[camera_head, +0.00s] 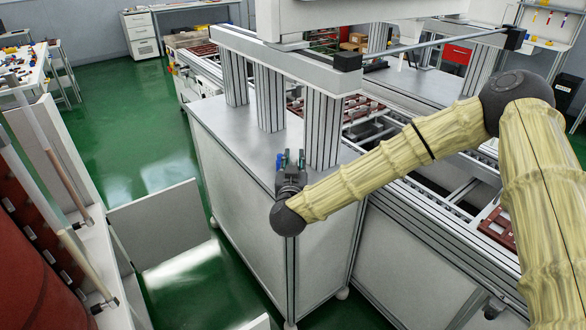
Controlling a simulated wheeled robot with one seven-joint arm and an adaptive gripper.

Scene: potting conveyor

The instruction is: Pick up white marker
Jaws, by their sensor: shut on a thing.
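My gripper (291,160) is at the end of my yellow-sleeved arm, low over the near part of the grey metal cabinet top (240,140). Its fingers point away from the camera, just left of the upright aluminium posts. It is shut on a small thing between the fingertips. That thing is too small and too hidden by the fingers to make out. I cannot make out a white marker anywhere in this view.
Aluminium posts (322,130) stand close to the right of my gripper and carry a beam (270,60). A conveyor (470,205) runs on the right. A white panel (160,225) stands at the lower left. Green floor (125,110) is open on the left.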

